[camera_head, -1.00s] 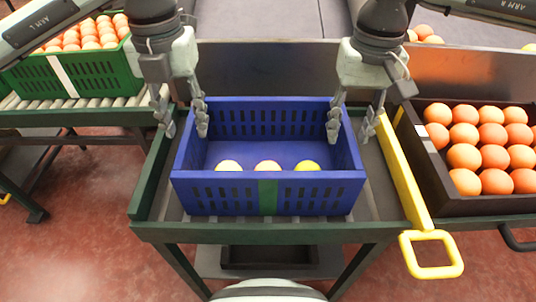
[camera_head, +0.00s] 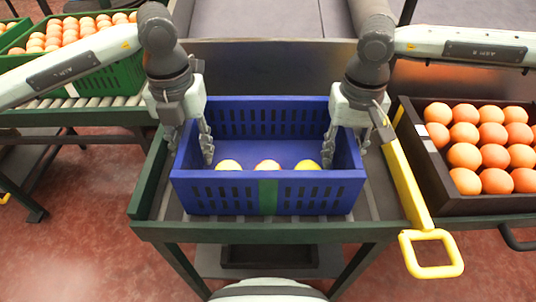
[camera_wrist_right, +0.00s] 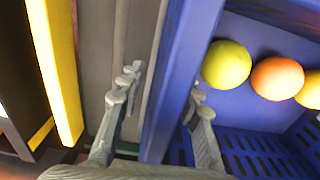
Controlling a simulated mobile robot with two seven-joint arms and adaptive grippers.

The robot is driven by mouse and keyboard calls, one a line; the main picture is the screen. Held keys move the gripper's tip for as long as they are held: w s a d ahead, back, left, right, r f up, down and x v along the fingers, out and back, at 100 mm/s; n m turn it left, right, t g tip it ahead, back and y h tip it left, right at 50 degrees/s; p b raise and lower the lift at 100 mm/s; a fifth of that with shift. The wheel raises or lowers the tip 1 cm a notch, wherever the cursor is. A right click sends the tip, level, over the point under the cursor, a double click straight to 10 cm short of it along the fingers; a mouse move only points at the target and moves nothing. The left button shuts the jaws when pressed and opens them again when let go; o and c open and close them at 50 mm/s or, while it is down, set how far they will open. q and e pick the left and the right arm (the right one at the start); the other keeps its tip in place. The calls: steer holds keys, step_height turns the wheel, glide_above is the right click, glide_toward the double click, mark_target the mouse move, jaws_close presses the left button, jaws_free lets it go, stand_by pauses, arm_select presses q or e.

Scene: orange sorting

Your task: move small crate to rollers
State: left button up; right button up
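The small blue crate (camera_head: 267,196) stands on a roller table in the middle of the head view. Three round fruits lie in it, one orange (camera_head: 267,166) between two yellowish ones. My left gripper (camera_head: 189,152) is open over the crate's left wall, one finger inside and one outside. My right gripper (camera_head: 346,148) is open over the right wall in the same way. In the right wrist view the blue wall (camera_wrist_right: 172,85) runs between the parted fingers of my right gripper (camera_wrist_right: 158,98), with gaps showing. The lower tips of the left outer finger are partly hidden.
A yellow rail with a handle (camera_head: 431,254) runs along the table's right side. A black crate of oranges (camera_head: 440,180) stands to the right. A green crate of oranges (camera_head: 95,75) stands on rollers (camera_head: 75,106) at the back left. A metal panel (camera_head: 270,65) rises behind the blue crate.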

mark_target(187, 130)
arm_select(q)
jaws_close()
arm_select(e)
jaws_close()
arm_select(q)
steer(key=shift+r, duration=0.1)
arm_select(e)
steer(key=shift+r, duration=0.1)
